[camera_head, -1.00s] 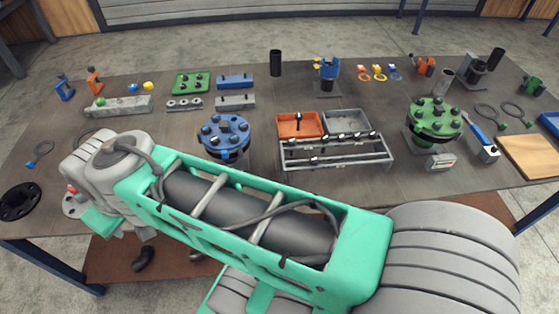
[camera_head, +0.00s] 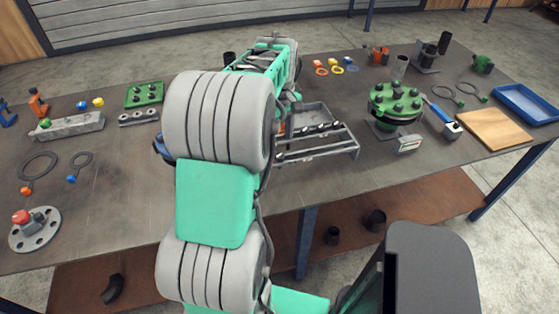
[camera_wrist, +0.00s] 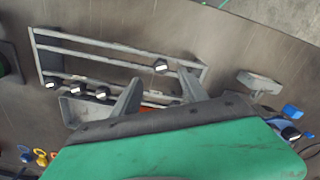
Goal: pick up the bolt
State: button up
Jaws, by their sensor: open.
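Several dark bolts with pale heads sit in the grey rail rack (camera_wrist: 115,53) in the wrist view. One bolt (camera_wrist: 161,66) stands apart from the others, just beyond my fingertips. Another bolt (camera_wrist: 102,92) is one of a group to the left. My gripper (camera_wrist: 160,78) is open, with its two grey fingers spread over the rack and nothing seen between them. I cannot tell its height above the bolt.
A grey tray (camera_head: 312,113) lies behind the rack. A green flange with bolts (camera_head: 396,102) stands to its right. A blue flange (camera_head: 162,148) is mostly hidden by my arm. In the wrist view a grey block (camera_wrist: 258,82) lies right of the rack.

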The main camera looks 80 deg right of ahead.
aim_at(278, 154)
jog(key=f, duration=0.2)
jog(key=f+p, duration=0.1)
jog(key=f, duration=0.3)
jog(key=shift+w+f+p, duration=0.2)
jog(key=shift+w+p, duration=0.05)
jog(key=shift+p, duration=0.1)
jog(key=shift+c, duration=0.3)
grip_shut()
jog(key=shift+d, duration=0.1)
